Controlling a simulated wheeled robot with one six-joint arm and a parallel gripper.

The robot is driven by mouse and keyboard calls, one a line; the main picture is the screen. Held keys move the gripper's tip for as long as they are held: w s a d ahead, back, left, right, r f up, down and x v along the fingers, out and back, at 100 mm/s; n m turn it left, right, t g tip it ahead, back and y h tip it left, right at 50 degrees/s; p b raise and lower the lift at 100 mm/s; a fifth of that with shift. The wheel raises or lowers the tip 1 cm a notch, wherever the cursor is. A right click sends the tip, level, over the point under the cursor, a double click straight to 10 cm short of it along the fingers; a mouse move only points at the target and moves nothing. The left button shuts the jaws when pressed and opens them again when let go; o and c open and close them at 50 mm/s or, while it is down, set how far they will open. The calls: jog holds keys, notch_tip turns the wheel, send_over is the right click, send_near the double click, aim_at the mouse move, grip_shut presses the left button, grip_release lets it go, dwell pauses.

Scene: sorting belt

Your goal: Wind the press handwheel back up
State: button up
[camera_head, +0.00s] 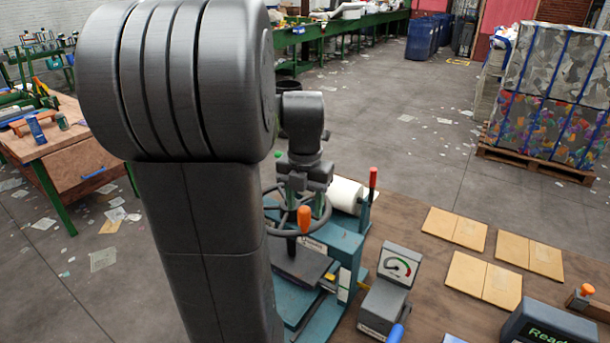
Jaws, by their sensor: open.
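The press (345,243) is a teal machine on the brown workbench, right of my large arm link. Its dark spoked handwheel (322,222) lies roughly flat on top, with an upright orange knob (304,219) at the near rim. My gripper (298,190) points down over the far part of the wheel and is open. Whether the fingers touch the wheel or its hub cannot be told. My arm hides the left edge of the wheel and the press's left side. A dark plate (298,266) sits below the wheel.
A gauge box (400,265), tan boards (485,279) and a "Ready" display (548,325) are on the workbench (400,215) to the right. Strapped bales (550,95) stand behind.

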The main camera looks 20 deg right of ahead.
aim_at(304, 208)
notch_tip(304, 208, up, 11)
jog(key=shift+f+b, duration=0.15)
jog(key=shift+b, duration=0.15)
notch_tip(304, 208, down, 14)
jog(key=shift+r+p, duration=0.1)
jog(key=shift+p, duration=0.45)
dwell(0.5)
